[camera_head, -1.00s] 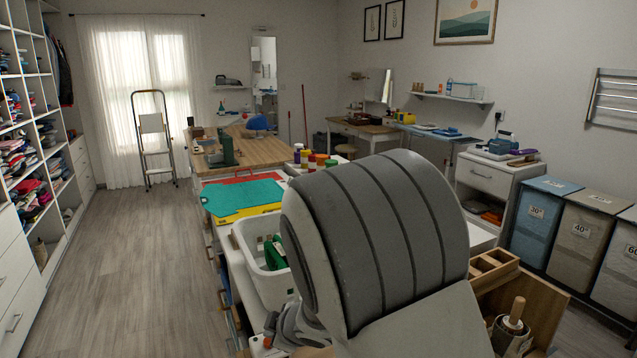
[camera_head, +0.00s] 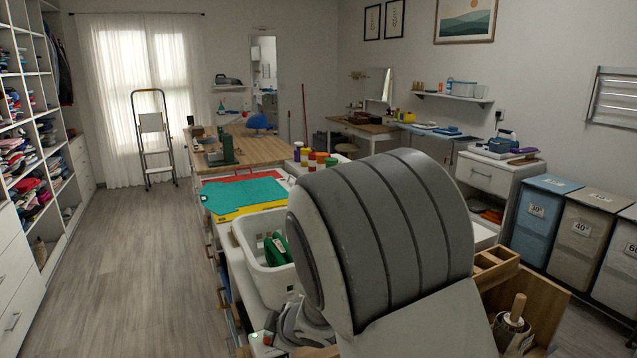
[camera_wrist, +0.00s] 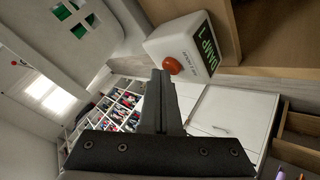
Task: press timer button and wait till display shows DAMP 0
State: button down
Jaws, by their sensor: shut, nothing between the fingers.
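The timer is a small white box (camera_wrist: 181,40) with a round red button (camera_wrist: 172,66) and a dark display with green letters (camera_wrist: 203,48), at the top of the wrist view. The display reads DAMP, turned sideways, with one figure that looks like a 1. My gripper (camera_wrist: 160,74) is shut and empty. Its fingertips are right beside the red button; I cannot tell whether they touch it. In the head view my arm covers much of the bench's near end, and the gripper's fingertips are hidden.
A white basket (camera_head: 262,262) with green items stands on the bench left of my arm. Green, red and yellow sheets (camera_head: 243,197) and several coloured-lid jars (camera_head: 312,160) lie beyond. A wooden box (camera_head: 545,300) stands at the right. The floor on the left is clear.

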jog(key=shift+s+f+b, duration=0.1)
jog(key=shift+f+b, duration=0.3)
jog(key=shift+f, duration=0.2)
dwell(0.4)
jog(key=shift+r, duration=0.15)
jog(key=shift+r+p, duration=0.95)
jog(key=shift+r, duration=0.05)
notch_tip(320, 180, up, 6)
jog(key=p, duration=0.5)
jog(key=shift+p, duration=0.3)
jog(key=shift+r, duration=0.1)
